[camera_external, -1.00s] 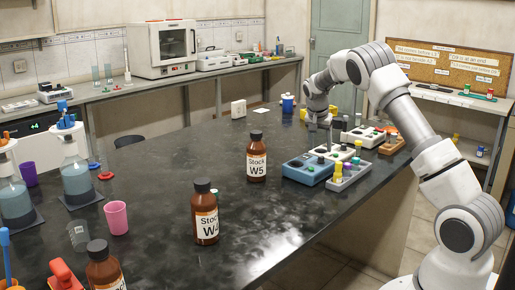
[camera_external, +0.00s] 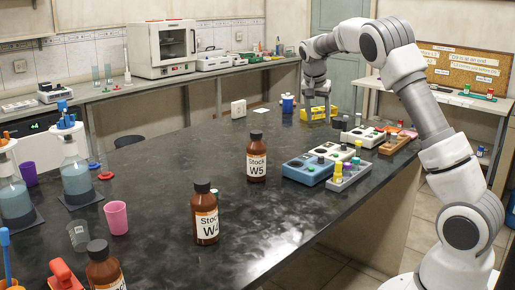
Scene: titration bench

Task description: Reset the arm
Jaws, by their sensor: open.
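My gripper (camera_external: 318,110) points down at the far right part of the dark bench (camera_external: 290,225), above or just behind the yellow block (camera_external: 318,114). It is small in this view. Its jaws are open, and I see nothing held between them. My arm reaches up from the right side of the bench and bends over toward the back. Whether the fingertips touch anything cannot be made out.
Brown bottles (camera_external: 257,158) stand mid-bench. A pink cup (camera_external: 116,218) is at left.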

